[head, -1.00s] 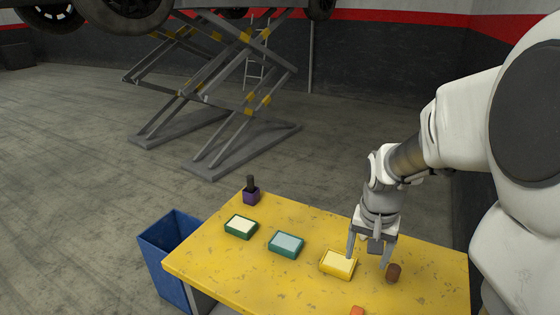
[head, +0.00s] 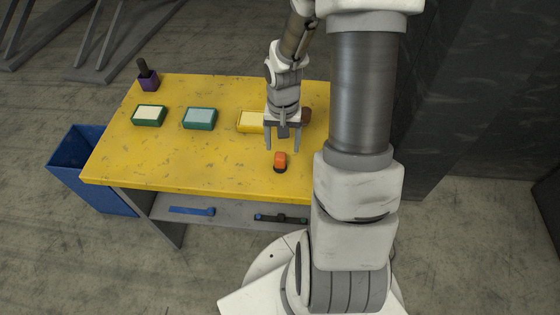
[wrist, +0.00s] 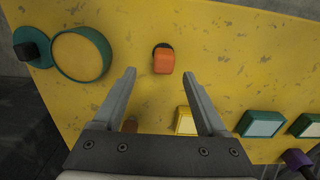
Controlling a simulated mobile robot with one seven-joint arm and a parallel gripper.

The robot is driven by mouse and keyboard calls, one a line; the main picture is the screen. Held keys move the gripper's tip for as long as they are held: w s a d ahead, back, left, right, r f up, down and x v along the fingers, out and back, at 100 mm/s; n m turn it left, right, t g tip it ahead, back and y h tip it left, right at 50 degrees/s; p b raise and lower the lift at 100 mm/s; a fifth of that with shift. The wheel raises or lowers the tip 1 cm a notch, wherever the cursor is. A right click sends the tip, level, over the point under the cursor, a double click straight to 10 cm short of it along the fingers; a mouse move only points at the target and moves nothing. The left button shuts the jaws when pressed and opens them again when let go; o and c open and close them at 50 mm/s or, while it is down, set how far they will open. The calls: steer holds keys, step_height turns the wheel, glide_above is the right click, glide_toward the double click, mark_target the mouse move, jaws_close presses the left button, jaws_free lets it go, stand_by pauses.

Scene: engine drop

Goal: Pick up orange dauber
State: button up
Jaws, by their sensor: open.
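The orange dauber (head: 280,158), a small orange block with a dark end, rests on the yellow tabletop (head: 200,165) near its front edge. In the wrist view the dauber (wrist: 163,61) lies ahead of my fingertips, roughly centred between them. My gripper (head: 282,149) is open and empty, its fingers pointing down above the table at the dauber's far side in the head view. The wrist view shows the spread fingers (wrist: 159,76) with a gap between them and the dauber. I cannot tell their exact height.
A yellow-framed pad (head: 250,121) and a brown object (head: 306,116) are close behind my gripper. Two green-framed pads (head: 199,118) and a purple holder (head: 149,80) stand left. A round green-rimmed dish (wrist: 82,54) shows in the wrist view. A blue bin (head: 85,170) stands left.

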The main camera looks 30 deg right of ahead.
mark_target(280, 155)
steer(key=shift+w+a+f, duration=0.1)
steer(key=shift+a+f, duration=0.05)
steer(key=shift+f, duration=1.25)
steer(key=shift+a+f, duration=0.15)
steer(key=shift+f, duration=1.2)
jaws_close()
